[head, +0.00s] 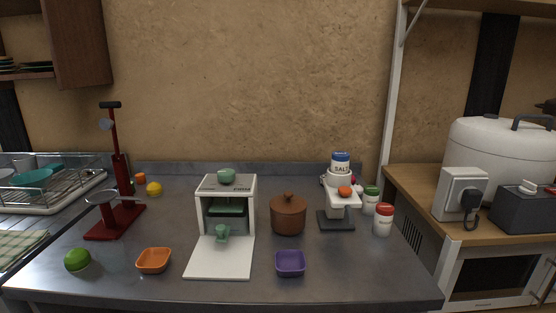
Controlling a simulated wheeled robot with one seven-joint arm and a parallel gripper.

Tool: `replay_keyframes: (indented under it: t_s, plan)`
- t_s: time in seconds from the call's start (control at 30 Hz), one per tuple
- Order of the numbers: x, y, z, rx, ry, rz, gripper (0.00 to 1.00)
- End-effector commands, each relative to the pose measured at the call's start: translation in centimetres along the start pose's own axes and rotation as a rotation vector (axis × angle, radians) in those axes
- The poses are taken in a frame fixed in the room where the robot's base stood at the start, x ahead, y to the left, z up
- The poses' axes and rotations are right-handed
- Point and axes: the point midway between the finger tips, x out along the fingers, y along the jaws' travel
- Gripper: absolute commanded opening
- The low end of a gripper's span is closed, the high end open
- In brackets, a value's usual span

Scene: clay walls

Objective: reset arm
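My arm and gripper do not show in the head view. The task names no object. The grey counter (120,278) lies in front of me, with a white box-shaped appliance (229,188) near its middle. Its white front panel (215,263) lies flat on the counter. A small green cup-like piece (222,234) is at its opening, and a green bowl (226,176) sits on top.
A red press (121,175) stands left, a brown lidded pot (288,215) mid-right. An orange bowl (153,261) and purple bowl (290,263) sit near the front. A salt container (341,163) tops a white-and-dark device (338,219). Shakers (383,221) stand right.

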Motion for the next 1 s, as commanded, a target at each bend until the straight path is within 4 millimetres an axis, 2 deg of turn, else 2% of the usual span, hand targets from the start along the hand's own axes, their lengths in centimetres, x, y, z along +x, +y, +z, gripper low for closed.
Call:
replay_keyframes:
  t_s: [0.03, 0.1, 0.53, 0.57, 0.6, 1.0]
  plan:
    - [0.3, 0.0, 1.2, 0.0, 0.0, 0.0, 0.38]
    - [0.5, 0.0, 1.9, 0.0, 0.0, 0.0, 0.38]
    - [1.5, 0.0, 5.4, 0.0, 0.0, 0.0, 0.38]
    - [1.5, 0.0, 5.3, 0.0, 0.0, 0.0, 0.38]
    - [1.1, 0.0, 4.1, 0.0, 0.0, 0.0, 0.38]
    - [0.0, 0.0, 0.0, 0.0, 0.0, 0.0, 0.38]
